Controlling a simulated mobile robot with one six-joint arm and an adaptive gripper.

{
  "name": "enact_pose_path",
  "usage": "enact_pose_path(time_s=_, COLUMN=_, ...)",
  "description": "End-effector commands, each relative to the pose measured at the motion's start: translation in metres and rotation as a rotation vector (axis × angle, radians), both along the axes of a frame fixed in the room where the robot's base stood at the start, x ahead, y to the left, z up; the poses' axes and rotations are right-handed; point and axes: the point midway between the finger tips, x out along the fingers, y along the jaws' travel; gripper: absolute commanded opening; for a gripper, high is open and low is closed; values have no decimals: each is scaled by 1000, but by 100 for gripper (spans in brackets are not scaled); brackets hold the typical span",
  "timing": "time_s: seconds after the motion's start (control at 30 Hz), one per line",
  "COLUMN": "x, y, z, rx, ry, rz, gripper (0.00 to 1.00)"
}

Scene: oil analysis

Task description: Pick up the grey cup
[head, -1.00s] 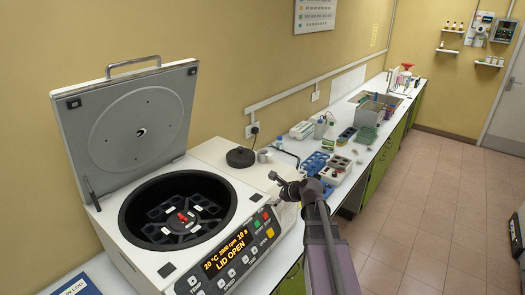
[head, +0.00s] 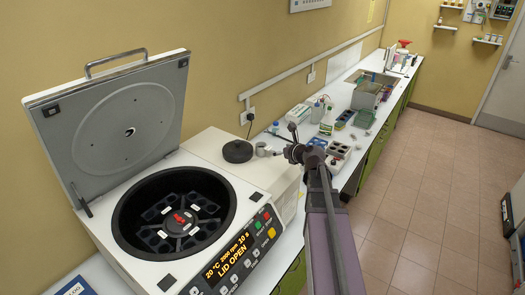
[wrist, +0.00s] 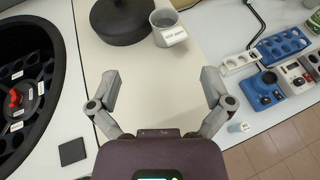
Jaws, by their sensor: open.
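The grey cup (wrist: 163,22) stands upright at the top of the wrist view, with a white label on its side. It sits on the white surface beside the open centrifuge's bowl, right next to a round black lid. In the head view the cup (head: 262,149) is small and partly near my arm. My gripper (wrist: 158,78) is open and empty, its two fingers spread wide. The cup lies ahead of the fingertips and is not between them. In the head view my gripper (head: 292,135) is to the right of the cup.
The black round lid (wrist: 117,20) touches or nearly touches the cup's left side. The open centrifuge (head: 175,215) fills the left. Blue racks (wrist: 280,45) and small devices stand on the bench to the right. The white surface between my fingers is clear.

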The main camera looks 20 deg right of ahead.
Motion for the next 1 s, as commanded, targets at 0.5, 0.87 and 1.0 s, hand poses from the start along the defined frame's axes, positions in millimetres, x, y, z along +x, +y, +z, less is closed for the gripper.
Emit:
enact_pose_path(time_s=0.5, x=28, y=-6, z=-15, rx=-1, ry=0, rz=-13, gripper=100)
enact_pose_path(time_s=0.87, x=69, y=4, z=-33, rx=-2, ry=1, rz=-14, gripper=100)
enact_pose_path(time_s=1.0, x=74, y=5, z=-34, rx=-2, ry=0, rz=-14, gripper=100)
